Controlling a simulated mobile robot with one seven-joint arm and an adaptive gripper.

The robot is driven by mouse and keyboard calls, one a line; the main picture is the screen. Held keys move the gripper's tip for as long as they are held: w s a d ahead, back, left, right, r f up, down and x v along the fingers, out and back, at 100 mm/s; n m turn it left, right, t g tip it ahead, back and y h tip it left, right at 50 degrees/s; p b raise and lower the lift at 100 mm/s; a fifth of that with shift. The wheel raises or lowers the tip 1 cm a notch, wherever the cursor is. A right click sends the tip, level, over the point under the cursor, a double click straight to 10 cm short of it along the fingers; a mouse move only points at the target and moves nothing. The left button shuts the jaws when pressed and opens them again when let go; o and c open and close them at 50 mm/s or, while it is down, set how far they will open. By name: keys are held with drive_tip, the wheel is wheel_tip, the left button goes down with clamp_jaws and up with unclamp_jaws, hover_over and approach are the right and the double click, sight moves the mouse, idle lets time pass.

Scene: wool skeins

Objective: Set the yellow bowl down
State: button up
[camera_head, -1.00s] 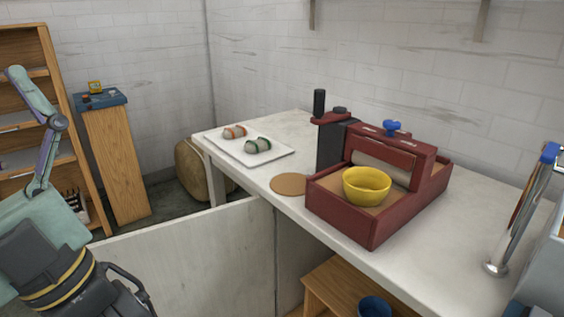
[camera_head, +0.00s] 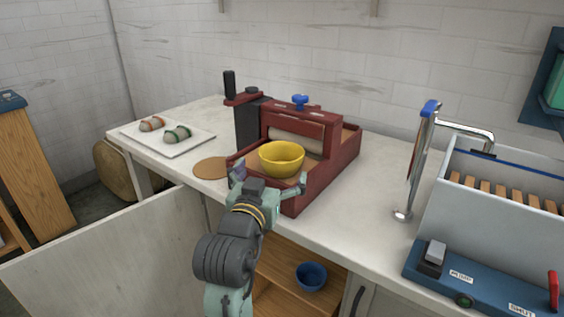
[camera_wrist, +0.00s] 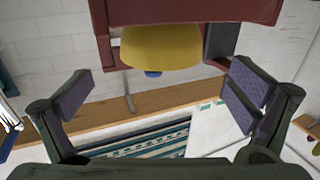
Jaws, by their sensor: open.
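The yellow bowl (camera_head: 281,160) sits upright in the front tray of a dark red roller machine (camera_head: 318,172) on the white counter. In the wrist view the bowl (camera_wrist: 160,48) shows at the top middle, beyond the fingertips. My gripper (camera_head: 270,179) is open, its two fingers spread wide at the machine's front edge, just on the near side of the bowl. In the wrist view my gripper (camera_wrist: 160,92) has nothing between its pads. I cannot tell whether a finger touches the machine.
A round cork mat (camera_head: 211,168) lies left of the machine. A white tray (camera_head: 146,143) with two banded skeins (camera_head: 177,134) lies further left. A tap (camera_head: 420,160) and a grey basin (camera_head: 480,215) stand to the right. A blue bowl (camera_head: 311,275) sits on the shelf below.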

drive_tip(key=p, duration=0.2)
approach(286, 144)
drive_tip(key=x, duration=0.5)
drive_tip(key=shift+w+f, duration=0.1)
drive_tip(key=shift+c, duration=0.4)
drive_tip(key=c, duration=1)
drive_tip(key=shift+o, duration=0.2)
